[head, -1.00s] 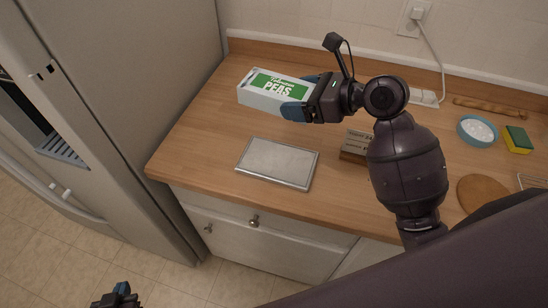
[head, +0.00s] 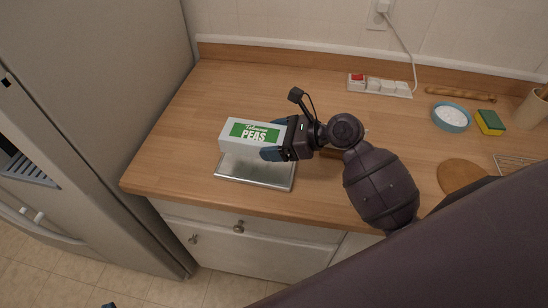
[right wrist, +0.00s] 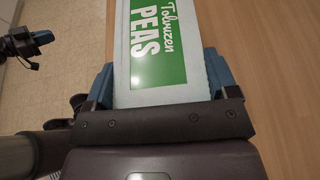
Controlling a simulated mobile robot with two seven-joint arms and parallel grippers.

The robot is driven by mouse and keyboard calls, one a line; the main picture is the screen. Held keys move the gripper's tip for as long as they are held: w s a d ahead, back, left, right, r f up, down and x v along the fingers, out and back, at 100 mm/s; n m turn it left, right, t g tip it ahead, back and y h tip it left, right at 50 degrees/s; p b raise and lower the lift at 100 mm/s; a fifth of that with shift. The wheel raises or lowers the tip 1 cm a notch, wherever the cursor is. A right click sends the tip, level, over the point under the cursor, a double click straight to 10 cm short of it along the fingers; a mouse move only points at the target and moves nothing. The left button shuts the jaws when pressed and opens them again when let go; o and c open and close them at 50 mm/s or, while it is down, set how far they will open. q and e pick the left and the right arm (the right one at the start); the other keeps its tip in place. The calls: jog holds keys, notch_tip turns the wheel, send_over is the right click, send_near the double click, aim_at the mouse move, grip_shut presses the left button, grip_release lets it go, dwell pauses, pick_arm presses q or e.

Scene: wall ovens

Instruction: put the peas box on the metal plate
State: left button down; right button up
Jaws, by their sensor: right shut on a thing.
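The peas box (head: 249,137) is white with a green label. My right gripper (head: 275,143) is shut on its right end, and the box points left from the fingers. The right wrist view shows the box (right wrist: 160,45) between the two blue fingers (right wrist: 163,84). The metal plate (head: 254,179) lies flat on the wooden counter near its front edge. The box appears above the plate and covers its far part in the head view. I cannot tell whether they touch. My left gripper (right wrist: 20,45) shows at the upper left of the right wrist view; its finger state is unclear.
A power strip (head: 379,86), a rolling pin (head: 460,94), a blue bowl (head: 451,117), a sponge (head: 490,122) and a round wooden board (head: 461,177) are on the counter's right. A fridge (head: 95,100) stands at left. The counter's back left is clear.

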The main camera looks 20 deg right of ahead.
aim_at(274, 165)
notch_tip(274, 165, down, 2)
jog(key=shift+f, duration=0.1)
jog(key=shift+f+b, duration=0.5)
jog(key=shift+f, duration=1.4)
jog(key=shift+f, duration=0.15)
jog(key=o, duration=0.9)
jog(key=shift+o, duration=1)
jog(key=v, duration=1.2)
